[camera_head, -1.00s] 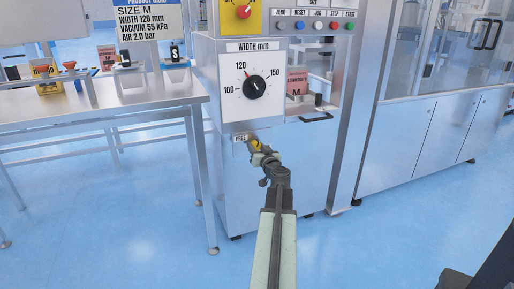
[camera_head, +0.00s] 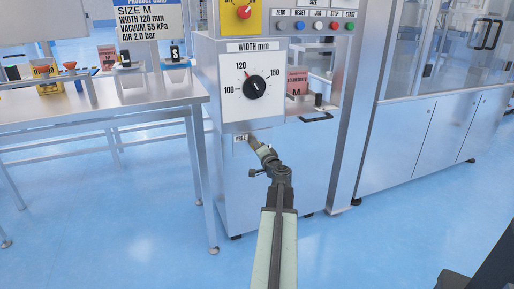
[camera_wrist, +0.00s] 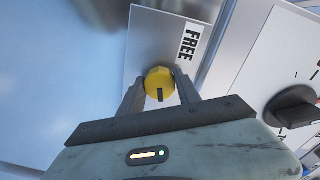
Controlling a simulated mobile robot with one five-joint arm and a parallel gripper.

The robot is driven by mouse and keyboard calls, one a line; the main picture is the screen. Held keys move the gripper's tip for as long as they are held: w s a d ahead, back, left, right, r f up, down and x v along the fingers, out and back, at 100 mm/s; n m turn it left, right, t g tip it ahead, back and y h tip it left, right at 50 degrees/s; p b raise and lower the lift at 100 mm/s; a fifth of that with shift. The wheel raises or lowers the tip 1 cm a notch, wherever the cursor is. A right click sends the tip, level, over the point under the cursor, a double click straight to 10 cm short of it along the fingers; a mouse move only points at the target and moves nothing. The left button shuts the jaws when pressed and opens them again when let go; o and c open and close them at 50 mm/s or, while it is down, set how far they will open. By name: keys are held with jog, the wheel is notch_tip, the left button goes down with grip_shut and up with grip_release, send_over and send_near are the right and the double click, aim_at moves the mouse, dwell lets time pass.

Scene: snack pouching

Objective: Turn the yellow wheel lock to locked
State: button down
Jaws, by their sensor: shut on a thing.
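The yellow wheel lock (camera_wrist: 158,80) shows between my fingertips in the wrist view, on a grey metal plate beside a label reading FREE (camera_wrist: 189,41). My gripper (camera_wrist: 159,88) is shut on the wheel lock, one finger on each side. A dark mark on the yellow face points toward my gripper. In the head view my gripper (camera_head: 257,146) reaches the machine's front below the width dial, and the FREE label (camera_head: 240,139) shows just left of it. The wheel lock is mostly hidden there by my gripper.
The black width dial (camera_head: 254,88) sits above, its pointer near 120; it also shows at the right of the wrist view (camera_wrist: 294,107). A handle (camera_head: 316,118) juts out at right. A metal table (camera_head: 100,109) stands at left.

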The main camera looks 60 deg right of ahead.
jog(key=shift+s+d+m, duration=0.1)
jog(key=shift+s+m, duration=0.1)
jog(key=shift+m, duration=1.4)
jog(key=c, duration=1)
grip_release()
jog(key=shift+o, duration=0.7)
jog(key=shift+w, duration=0.1)
jog(key=v, duration=0.8)
